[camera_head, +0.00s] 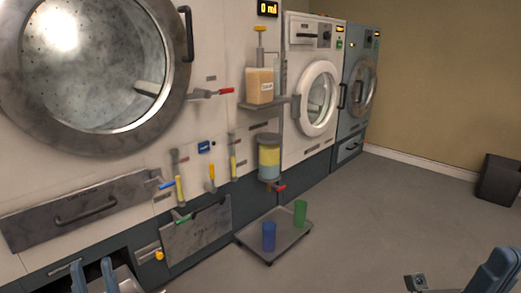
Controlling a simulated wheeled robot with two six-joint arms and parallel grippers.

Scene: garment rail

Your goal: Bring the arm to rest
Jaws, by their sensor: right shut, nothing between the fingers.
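My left gripper (93,274) is at the bottom left edge. Its two blue-grey fingers stand apart with nothing seen between them, in front of the lower panels of the big washer. My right gripper (418,284) is at the bottom right, cut by the lower edge, near a blue-grey part of my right arm. It is shut and empty, over bare floor and touching nothing that I can see.
A large machine with a round door (165,100) fills the left. A low tray (270,251) holds a blue cup (269,236) and a green cup (300,213). A shelf bears a dispenser (260,86). A dark bin (498,180) stands right.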

